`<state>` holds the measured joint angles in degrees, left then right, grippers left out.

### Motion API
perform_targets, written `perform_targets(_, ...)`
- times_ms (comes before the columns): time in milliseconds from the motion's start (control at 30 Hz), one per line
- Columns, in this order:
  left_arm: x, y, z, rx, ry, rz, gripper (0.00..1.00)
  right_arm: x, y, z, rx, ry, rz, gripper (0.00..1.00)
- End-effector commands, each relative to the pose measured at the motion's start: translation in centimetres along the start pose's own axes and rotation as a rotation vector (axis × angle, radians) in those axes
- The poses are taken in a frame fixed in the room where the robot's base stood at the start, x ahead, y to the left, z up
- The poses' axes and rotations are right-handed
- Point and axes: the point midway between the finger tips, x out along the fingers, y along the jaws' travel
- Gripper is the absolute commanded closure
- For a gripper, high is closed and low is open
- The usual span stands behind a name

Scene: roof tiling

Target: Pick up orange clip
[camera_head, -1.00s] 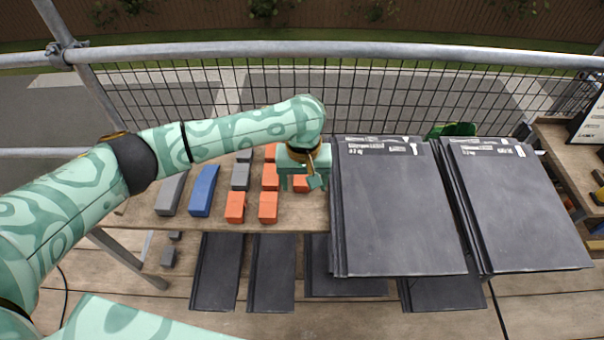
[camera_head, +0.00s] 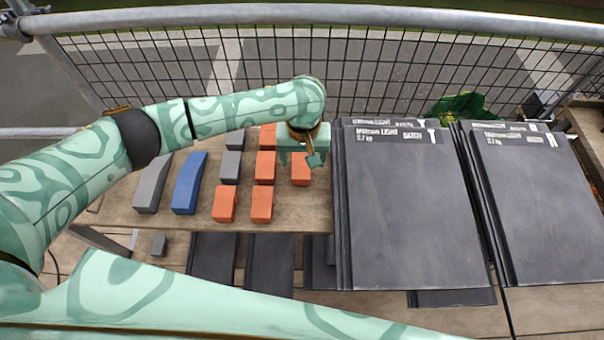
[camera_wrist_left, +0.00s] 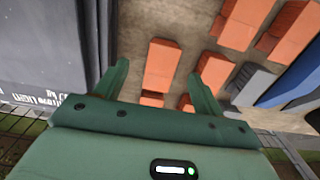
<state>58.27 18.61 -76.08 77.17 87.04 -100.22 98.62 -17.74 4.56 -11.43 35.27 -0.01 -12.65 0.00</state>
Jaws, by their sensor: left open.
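Several orange clips stand in rows on the wooden bench in the head view, among them a front one (camera_head: 262,204), one to its left (camera_head: 224,204) and one at the right (camera_head: 300,170). My left gripper (camera_head: 302,160) hangs over the right end of the rows, partly covering the clips behind it. In the left wrist view its fingers (camera_wrist_left: 158,72) are open and empty. An orange clip (camera_wrist_left: 162,62) shows between and beyond the fingertips, apparently not touched. More orange clips (camera_wrist_left: 246,22) lie to the right there. My right gripper is out of view.
Grey blocks (camera_head: 152,183) and a blue block (camera_head: 188,184) stand left of the orange clips. Stacks of dark tiles (camera_head: 410,210) rise close to the right of my left gripper. A mesh fence with a metal rail (camera_head: 330,15) runs behind the bench.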

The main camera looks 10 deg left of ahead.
Motion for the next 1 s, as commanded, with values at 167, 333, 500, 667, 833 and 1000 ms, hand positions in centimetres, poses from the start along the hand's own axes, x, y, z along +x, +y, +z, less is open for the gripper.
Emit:
perform_targets(167, 2.0, 0.0, 0.0, 0.0, 0.0, 0.0, 0.31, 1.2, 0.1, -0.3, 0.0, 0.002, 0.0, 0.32)
perform_targets(333, 3.5, -0.2, 0.1, 0.0, -0.002, 0.0, 0.31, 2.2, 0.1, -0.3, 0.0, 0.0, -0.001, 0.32)
perform_targets(500, 6.6, -0.6, 0.4, 0.0, -0.003, -0.001, 0.31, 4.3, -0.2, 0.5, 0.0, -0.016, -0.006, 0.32)
perform_targets(667, 7.3, -0.5, 0.4, 0.001, 0.001, 0.0, 0.31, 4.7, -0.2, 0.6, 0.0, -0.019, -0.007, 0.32)
perform_targets(833, 7.0, -0.5, 0.3, 0.001, 0.003, 0.001, 0.39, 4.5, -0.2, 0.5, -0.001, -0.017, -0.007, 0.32)
perform_targets(1000, 7.0, -0.5, 0.3, 0.001, 0.003, 0.0, 0.87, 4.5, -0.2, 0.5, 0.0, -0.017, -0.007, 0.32)
